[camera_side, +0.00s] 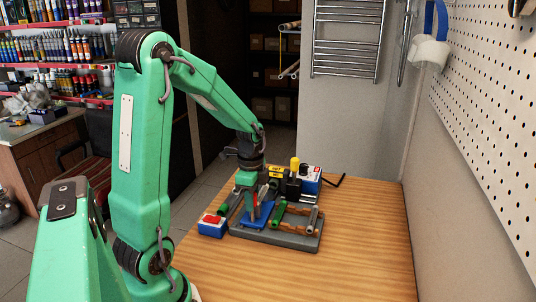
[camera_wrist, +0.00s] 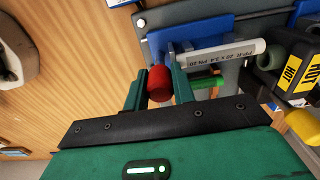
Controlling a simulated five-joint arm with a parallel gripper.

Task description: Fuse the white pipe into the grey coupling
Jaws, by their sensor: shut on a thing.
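My gripper (camera_wrist: 156,90) is shut on a red cylindrical knob or handle (camera_wrist: 158,79), held between its two green fingers. The white pipe (camera_wrist: 216,52), with dark lettering, lies just beyond the fingers against a blue plate (camera_wrist: 206,31). The pipe's right end is close to a grey-green round piece (camera_wrist: 267,60) that may be the coupling; I cannot tell whether they touch. In the side view my gripper (camera_side: 252,206) is down over the blue plate on a grey base (camera_side: 275,237), and I cannot make out the white pipe there.
A black heating tool with a yellow HOT label (camera_wrist: 296,73) stands close at the right in the wrist view. In the side view, a blue box with a red button (camera_side: 212,219) is left of the base, and green pipe (camera_side: 279,214) lies on it. The front of the wooden table (camera_side: 340,265) is clear.

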